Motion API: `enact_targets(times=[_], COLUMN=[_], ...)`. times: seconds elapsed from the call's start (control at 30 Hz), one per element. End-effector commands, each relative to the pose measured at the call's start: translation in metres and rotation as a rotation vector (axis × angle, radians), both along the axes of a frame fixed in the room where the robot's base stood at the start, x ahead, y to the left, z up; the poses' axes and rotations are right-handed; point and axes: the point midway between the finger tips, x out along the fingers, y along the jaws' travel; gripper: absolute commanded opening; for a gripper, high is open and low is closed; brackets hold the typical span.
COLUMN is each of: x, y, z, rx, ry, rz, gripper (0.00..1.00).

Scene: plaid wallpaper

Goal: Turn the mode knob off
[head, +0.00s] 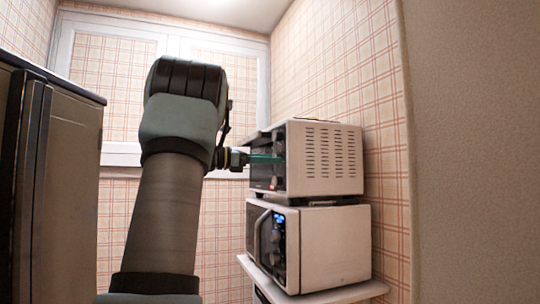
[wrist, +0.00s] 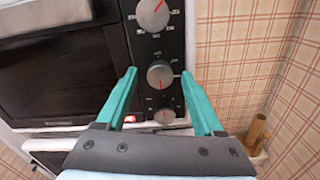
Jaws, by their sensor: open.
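The upper white oven (head: 319,158) has a dark control panel (wrist: 178,48) with three round silver knobs, each with a red pointer line. In the wrist view these are the top knob (wrist: 152,14), the middle knob (wrist: 160,74) and the bottom knob (wrist: 164,115). I cannot tell from the labels which is the mode knob. My gripper (wrist: 159,75) is open, its two green fingertips on either side of the middle knob. Whether they touch it I cannot tell. In the head view my gripper (head: 277,158) reaches the oven's front from the left.
A white microwave (head: 335,247) with a lit blue display stands below the oven on a white shelf (head: 345,294). A dark fridge (head: 60,185) stands at the left. Plaid wall rises close behind the ovens. Brown cylinders (wrist: 257,130) show at the right in the wrist view.

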Motion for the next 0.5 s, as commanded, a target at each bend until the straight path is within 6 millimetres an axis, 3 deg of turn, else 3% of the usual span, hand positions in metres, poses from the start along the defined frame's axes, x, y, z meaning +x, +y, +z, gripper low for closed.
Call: enact_targets(times=[0.33,0.5], x=[0.002,0.0019], y=[-0.0043,-0.0041], z=[-0.0007,-0.0006], rx=[-0.001,-0.001], ry=[0.001,0.001], rz=[0.001,0.001], gripper=[0.69,0.51])
